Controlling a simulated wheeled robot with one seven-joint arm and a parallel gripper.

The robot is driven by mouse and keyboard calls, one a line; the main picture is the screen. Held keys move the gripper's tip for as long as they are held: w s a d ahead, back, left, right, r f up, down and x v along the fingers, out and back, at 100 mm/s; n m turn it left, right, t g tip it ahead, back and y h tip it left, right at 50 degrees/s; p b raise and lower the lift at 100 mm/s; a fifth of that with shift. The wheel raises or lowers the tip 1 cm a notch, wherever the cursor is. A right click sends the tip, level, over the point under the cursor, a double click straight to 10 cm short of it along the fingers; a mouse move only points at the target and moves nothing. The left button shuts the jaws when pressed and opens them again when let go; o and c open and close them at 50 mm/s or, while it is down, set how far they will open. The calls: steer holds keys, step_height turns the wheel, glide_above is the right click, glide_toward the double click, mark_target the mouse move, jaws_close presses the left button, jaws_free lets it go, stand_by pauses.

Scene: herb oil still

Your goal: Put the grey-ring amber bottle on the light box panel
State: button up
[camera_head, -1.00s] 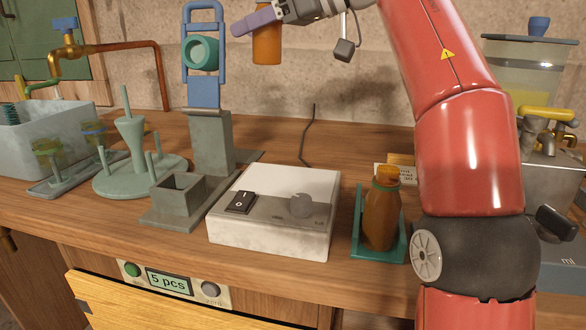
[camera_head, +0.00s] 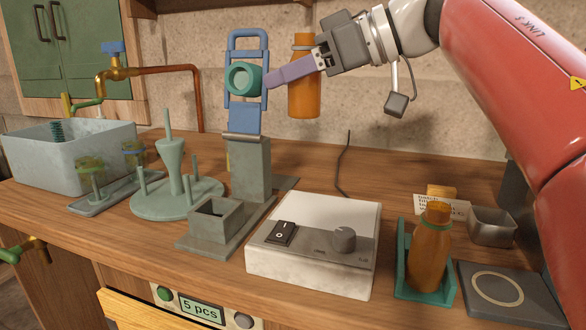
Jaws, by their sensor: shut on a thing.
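An amber bottle (camera_head: 305,102) hangs upright in the air at the upper middle, with the purple fingers of my gripper (camera_head: 288,72) across it. My gripper is shut on it; the fingers partly hide its upper body, and its ring colour is hard to make out. A white box (camera_head: 309,265) with a black switch and a grey knob stands below on the bench. Its pale top (camera_head: 335,211) is bare and looks like the light box panel. The bottle is well above the bench, behind and above this box.
A second amber bottle (camera_head: 428,262) with a green ring stands in a green holder (camera_head: 446,297) right of the box. A blue-framed stand (camera_head: 250,165) rises close left of the held bottle. A dark plate (camera_head: 505,310) with a pale ring lies far right.

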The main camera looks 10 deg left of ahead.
step_height(320, 180, down, 14)
steer(key=b, duration=0.2)
steer(key=shift+r+b, duration=0.15)
steer(key=shift+b, duration=0.15)
steer(key=shift+f, duration=0.2)
steer(key=o, duration=1)
steer(key=shift+o, duration=0.2)
steer(key=shift+r, duration=0.15)
steer(key=shift+d+r, duration=0.2)
steer(key=shift+d, duration=0.1)
steer(key=p+v, duration=0.1)
steer(key=v, duration=1)
steer(key=shift+d, duration=0.15)
steer(key=shift+s+r, duration=0.1)
